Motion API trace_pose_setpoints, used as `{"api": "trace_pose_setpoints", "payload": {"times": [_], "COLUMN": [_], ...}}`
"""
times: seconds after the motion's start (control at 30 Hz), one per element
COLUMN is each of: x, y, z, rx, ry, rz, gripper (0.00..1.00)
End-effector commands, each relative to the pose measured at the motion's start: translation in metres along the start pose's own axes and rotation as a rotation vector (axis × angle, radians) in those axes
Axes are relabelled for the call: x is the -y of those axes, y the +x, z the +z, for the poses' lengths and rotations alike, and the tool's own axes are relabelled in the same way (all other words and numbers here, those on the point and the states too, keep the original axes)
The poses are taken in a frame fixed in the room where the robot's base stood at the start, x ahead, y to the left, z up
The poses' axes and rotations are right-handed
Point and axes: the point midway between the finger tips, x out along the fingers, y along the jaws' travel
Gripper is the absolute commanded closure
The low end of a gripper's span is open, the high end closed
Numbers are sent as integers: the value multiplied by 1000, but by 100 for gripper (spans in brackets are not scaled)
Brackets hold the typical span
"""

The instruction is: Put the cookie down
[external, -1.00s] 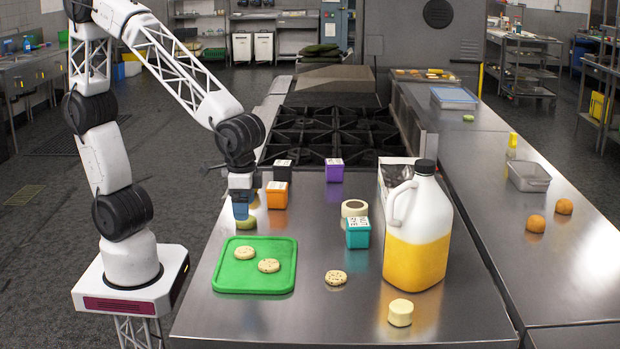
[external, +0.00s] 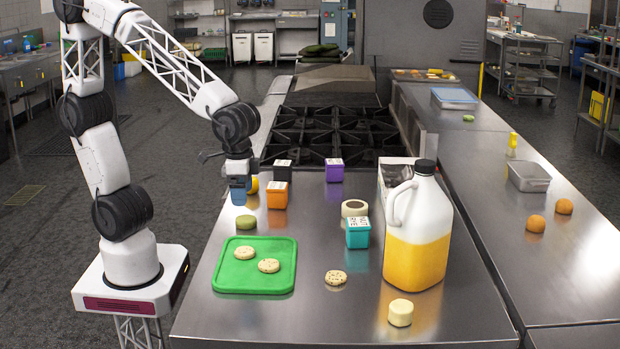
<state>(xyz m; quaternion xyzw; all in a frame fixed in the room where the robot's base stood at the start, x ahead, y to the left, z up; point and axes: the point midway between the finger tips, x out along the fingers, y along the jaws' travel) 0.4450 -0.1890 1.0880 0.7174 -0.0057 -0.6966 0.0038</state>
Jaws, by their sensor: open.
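A green round cookie (external: 246,222) lies flat on the steel counter, just behind the green tray (external: 223,281). My gripper (external: 239,199) is open and hangs a little above the green cookie, apart from it. Two pale speckled cookies lie on the tray, a rear one (external: 245,253) and a front one (external: 268,266). Another speckled cookie (external: 336,277) lies on the bare counter right of the tray.
An orange box (external: 277,196), a black box (external: 282,172) and a purple box (external: 334,171) stand near my gripper. A teal box (external: 357,234), a white roll (external: 354,209), a juice jug (external: 418,235) and a pale cylinder (external: 400,313) stand to the right.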

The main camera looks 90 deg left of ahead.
Motion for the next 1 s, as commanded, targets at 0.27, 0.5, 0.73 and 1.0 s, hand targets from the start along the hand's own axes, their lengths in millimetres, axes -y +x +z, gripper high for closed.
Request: {"api": "trace_pose_setpoints", "payload": {"times": [0.27, 0.5, 0.73, 1.0], "x": [71, 124, 163, 183], "y": [-29, -46, -54, -56], "z": [30, 65, 103, 127], "rx": [-63, -119, -170, -200], "ry": [-2, 4, 10, 17], "rz": [17, 17, 7, -4], "gripper": [14, 14, 14, 14]}}
